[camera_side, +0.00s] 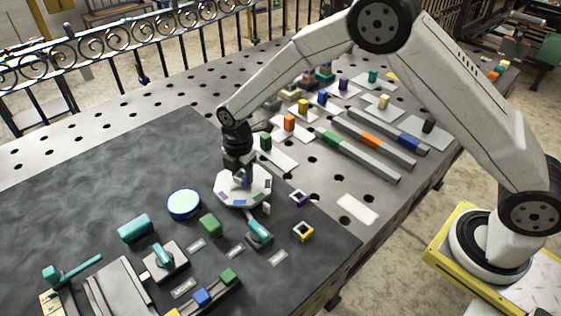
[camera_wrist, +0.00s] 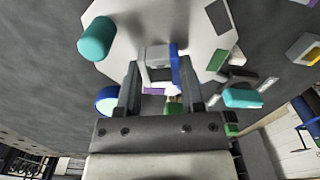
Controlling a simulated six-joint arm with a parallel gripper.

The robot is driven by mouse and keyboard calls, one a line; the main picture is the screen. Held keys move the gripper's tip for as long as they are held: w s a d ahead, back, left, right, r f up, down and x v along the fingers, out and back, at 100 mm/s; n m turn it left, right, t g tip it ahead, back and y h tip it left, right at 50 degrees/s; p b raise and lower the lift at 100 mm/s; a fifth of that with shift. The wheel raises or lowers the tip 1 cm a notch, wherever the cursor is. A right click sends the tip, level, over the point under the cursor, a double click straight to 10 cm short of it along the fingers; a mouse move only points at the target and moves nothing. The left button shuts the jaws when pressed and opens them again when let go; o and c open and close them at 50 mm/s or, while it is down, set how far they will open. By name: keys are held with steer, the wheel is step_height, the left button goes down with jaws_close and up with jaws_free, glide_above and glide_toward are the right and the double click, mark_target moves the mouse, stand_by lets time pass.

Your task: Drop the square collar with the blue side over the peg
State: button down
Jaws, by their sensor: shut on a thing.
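My gripper (camera_wrist: 162,92) is shut on the square collar (camera_wrist: 158,54), a pale grey frame whose blue side (camera_wrist: 175,62) faces right in the wrist view. In the side view my gripper (camera_side: 240,178) points down over a white eight-sided plate (camera_side: 257,188) with coloured patches along its edge. The held collar is small and partly hidden there, and I cannot tell whether it touches the plate. A small pale upright piece (camera_side: 267,208) stands at the plate's front right edge; I cannot tell whether it is the peg. No peg shows clearly inside the collar.
Two other square collars, purple-sided (camera_side: 299,198) and yellow-sided (camera_side: 303,231), lie right of the plate. A round blue-rimmed dish (camera_side: 184,204), a green block (camera_side: 210,225), a teal cylinder (camera_side: 135,227) and a teal-handled piece (camera_side: 260,233) stand close by. Bare dark mat (camera_side: 80,180) lies left.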

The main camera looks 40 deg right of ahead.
steer(key=shift+f, duration=0.35)
stand_by(0.3)
jaws_free()
stand_by(0.4)
steer(key=shift+r, duration=0.15)
steer(key=shift+r, duration=3.35)
